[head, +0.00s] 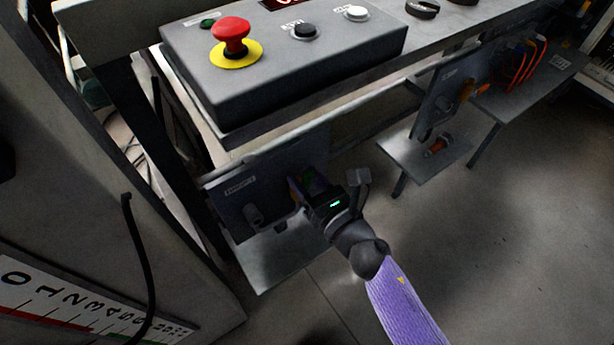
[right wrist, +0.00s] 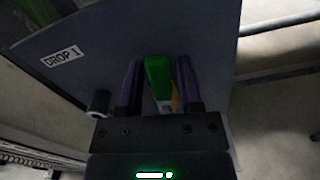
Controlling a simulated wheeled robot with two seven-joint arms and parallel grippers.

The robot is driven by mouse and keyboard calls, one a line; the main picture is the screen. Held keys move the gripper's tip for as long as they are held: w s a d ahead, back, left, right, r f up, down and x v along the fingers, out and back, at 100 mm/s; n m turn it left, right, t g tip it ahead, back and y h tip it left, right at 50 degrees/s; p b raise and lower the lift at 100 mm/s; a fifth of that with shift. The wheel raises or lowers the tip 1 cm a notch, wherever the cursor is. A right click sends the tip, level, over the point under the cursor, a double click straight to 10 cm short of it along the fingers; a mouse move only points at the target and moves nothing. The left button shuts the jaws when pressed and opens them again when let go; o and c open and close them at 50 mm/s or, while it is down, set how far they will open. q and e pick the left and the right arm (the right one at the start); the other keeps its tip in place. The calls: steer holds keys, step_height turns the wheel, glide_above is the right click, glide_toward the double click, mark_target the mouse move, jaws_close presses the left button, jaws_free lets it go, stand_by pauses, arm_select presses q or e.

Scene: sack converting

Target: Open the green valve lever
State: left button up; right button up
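The green valve lever (right wrist: 158,75) shows in the right wrist view, in front of the grey panel labelled "DROP 1" (right wrist: 105,45). In the head view only a small patch of the green lever (head: 308,178) shows behind my right gripper (head: 298,188). My right gripper also shows in the right wrist view (right wrist: 160,88), with one finger on each side of the lever. The fingers look apart, with small gaps to the lever, so it is open around it. A bit of yellow shows behind the lever. My left gripper is not in view.
A control box (head: 290,75) with a red mushroom button (head: 231,32) sits above the panel. A second panel (head: 450,90) with a plate and orange hoses (head: 520,62) stands to the right. Open floor (head: 520,230) lies at the lower right.

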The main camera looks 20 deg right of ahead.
steer(key=shift+o, duration=0.7)
steer(key=p+v, duration=0.1)
steer(key=v, duration=0.9)
